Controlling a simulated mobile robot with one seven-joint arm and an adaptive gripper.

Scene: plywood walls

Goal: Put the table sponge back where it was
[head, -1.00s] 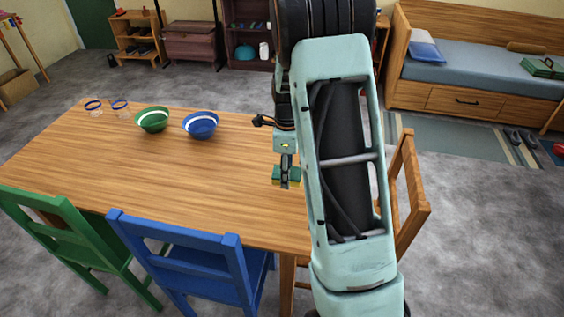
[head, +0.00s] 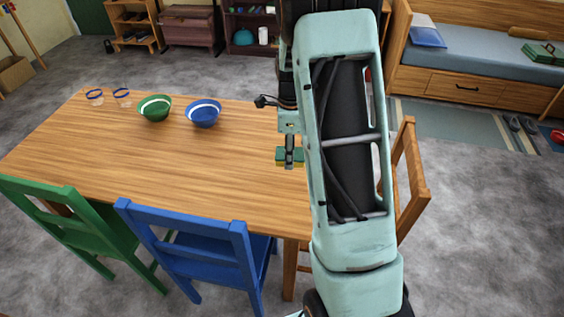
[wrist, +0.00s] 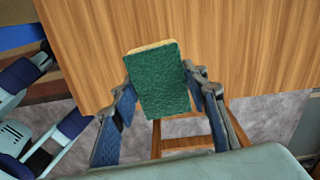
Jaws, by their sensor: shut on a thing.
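The sponge (wrist: 158,82), green on its scouring face with a yellow edge, is between the two fingers of my gripper (wrist: 160,92) in the wrist view. My gripper is shut on it. In the head view the sponge (head: 281,156) shows green and yellow at the tip of my gripper (head: 290,152), over the right end of the wooden table (head: 150,160). I cannot tell exactly how high it is above the tabletop. My arm hides part of the table's right end.
The table's middle is clear.

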